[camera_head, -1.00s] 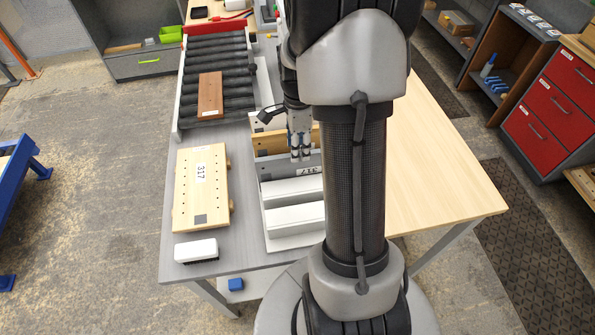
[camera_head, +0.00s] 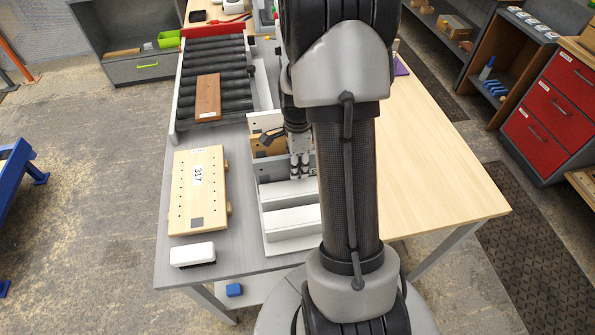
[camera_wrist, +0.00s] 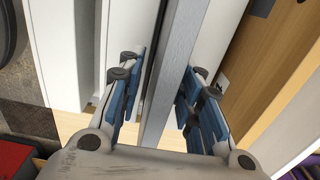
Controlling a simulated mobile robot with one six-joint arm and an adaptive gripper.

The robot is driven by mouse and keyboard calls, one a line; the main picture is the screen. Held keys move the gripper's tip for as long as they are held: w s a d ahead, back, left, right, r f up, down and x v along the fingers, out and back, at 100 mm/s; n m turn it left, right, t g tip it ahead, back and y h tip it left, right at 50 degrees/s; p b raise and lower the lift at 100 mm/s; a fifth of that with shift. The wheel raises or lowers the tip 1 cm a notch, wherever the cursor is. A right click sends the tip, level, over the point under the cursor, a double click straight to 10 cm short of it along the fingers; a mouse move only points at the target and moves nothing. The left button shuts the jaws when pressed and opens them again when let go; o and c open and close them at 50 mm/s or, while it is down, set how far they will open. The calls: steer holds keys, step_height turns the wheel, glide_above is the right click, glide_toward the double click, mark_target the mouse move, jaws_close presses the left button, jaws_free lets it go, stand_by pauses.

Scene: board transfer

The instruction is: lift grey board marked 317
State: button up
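My gripper (camera_head: 300,172) is over the board, pointing down. The board's label cannot be read now.
White boards (camera_head: 290,217) stand in front of the grey one, a wooden board (camera_head: 262,141) behind. A pale wooden fixture labelled 317 (camera_head: 181,200) lies at left, near a brush (camera_head: 192,254). A brown board (camera_head: 207,97) lies on the rollers.

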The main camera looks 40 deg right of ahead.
jaws_close()
steer(key=shift+r, duration=0.1)
stand_by(0.6)
